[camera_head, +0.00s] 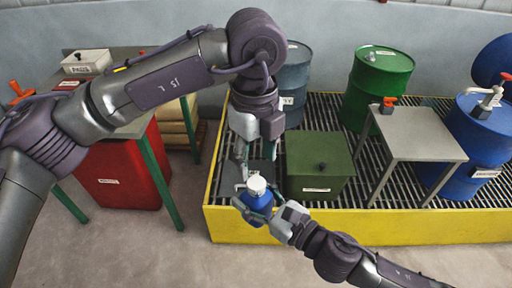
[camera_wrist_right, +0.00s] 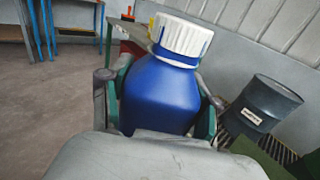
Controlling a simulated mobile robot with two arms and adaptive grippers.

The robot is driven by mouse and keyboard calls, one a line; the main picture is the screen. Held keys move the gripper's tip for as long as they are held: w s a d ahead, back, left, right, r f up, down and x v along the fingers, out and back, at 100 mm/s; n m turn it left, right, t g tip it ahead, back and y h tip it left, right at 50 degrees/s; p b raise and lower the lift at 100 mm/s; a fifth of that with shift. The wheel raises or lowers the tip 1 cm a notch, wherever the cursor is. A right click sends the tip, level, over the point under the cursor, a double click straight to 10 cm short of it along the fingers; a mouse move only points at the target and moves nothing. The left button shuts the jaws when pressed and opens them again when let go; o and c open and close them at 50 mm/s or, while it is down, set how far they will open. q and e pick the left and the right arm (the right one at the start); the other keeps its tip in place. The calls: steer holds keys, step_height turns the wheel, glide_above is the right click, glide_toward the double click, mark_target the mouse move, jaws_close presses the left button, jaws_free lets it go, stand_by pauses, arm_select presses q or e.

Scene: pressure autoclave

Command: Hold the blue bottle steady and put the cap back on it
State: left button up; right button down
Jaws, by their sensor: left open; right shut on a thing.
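The blue bottle (camera_head: 258,205) is held off the floor, in front of the yellow-edged platform. My right gripper (camera_head: 262,214) is shut on its body, with a finger on each side in the right wrist view (camera_wrist_right: 160,108). The white ribbed cap (camera_head: 256,185) sits on top of the bottle's neck. In the right wrist view the cap (camera_wrist_right: 183,37) looks roughly in line with the bottle, with a little blue below its rim. I cannot tell how tight it is. My left gripper (camera_head: 257,163) is open, pointing down just above the cap.
Behind the bottle, a dark green box (camera_head: 318,172) and a grey side table (camera_head: 415,133) stand on the grated platform (camera_head: 370,228). Green and blue drums stand further back. A red bin (camera_head: 120,175) sits beneath the left table. The floor in front is clear.

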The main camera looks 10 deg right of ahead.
mark_target(256, 182)
arm_select(q)
step_height(256, 182, down, 6)
steer(key=shift+r, duration=0.1)
stand_by(0.4)
